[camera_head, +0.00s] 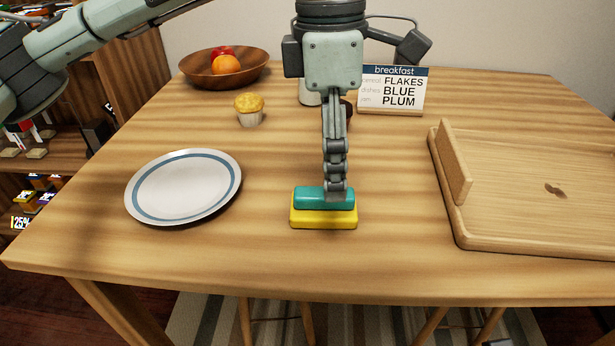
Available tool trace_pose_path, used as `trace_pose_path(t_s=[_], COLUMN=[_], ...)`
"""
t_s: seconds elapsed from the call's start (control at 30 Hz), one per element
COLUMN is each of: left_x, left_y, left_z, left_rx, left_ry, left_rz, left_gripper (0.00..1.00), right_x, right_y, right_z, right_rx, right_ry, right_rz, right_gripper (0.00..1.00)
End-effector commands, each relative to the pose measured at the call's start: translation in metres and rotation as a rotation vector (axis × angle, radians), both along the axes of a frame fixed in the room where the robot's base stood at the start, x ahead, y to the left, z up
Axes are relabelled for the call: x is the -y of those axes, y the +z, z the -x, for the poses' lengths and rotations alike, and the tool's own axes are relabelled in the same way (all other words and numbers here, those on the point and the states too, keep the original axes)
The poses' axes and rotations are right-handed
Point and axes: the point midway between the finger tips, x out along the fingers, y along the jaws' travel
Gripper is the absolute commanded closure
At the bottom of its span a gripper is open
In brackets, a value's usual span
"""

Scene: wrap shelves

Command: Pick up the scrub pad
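The scrub pad (310,198) is a teal block lying on top of a yellow block (322,218) near the table's front middle. I cannot tell whether the two are joined. My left gripper (337,192) points straight down, with its fingertips at the right part of the teal block. I see the fingers edge-on, one behind the other, so their gap and any grip are hidden. The yellow block seems to rest on the table. My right gripper is not in view.
A white plate with a blue ring (185,186) lies to the left. A muffin (249,109), a wooden fruit bowl (207,78) and a breakfast sign (392,90) stand behind. A wooden tray (520,238) is at right. A light object (309,92) is partly hidden behind my gripper.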

Motion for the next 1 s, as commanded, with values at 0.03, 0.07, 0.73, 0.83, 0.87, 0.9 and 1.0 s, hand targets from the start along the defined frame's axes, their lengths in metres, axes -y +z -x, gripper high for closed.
trace_pose_path(t_s=[0.03,0.07,0.73,0.83,0.87,0.9,1.0], left_x=[-0.006,-0.009,-0.007,-0.006,-0.006,-0.006,-0.006], left_y=[0.000,-0.001,-0.073,-0.078,-0.079,-0.078,-0.078], left_z=[-0.002,-0.002,-0.005,-0.005,-0.005,-0.006,-0.006], left_rx=[0.020,0.025,0.028,0.031,0.031,0.031,0.031], left_ry=[-0.002,-0.002,-0.001,-0.001,-0.001,-0.001,-0.001], left_rz=[-0.033,-0.046,-0.063,-0.061,-0.061,-0.061,-0.061], left_gripper=[0.22,0.22,0.22,0.22,0.22,0.22,0.22], right_x=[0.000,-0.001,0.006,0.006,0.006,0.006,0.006], right_y=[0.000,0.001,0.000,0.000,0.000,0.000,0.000], right_z=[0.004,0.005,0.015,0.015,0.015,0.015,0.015], right_rx=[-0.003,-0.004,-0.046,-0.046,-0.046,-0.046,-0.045], right_ry=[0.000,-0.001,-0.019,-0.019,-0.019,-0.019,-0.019], right_rz=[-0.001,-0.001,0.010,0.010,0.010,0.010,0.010], right_gripper=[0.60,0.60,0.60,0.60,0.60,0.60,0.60])
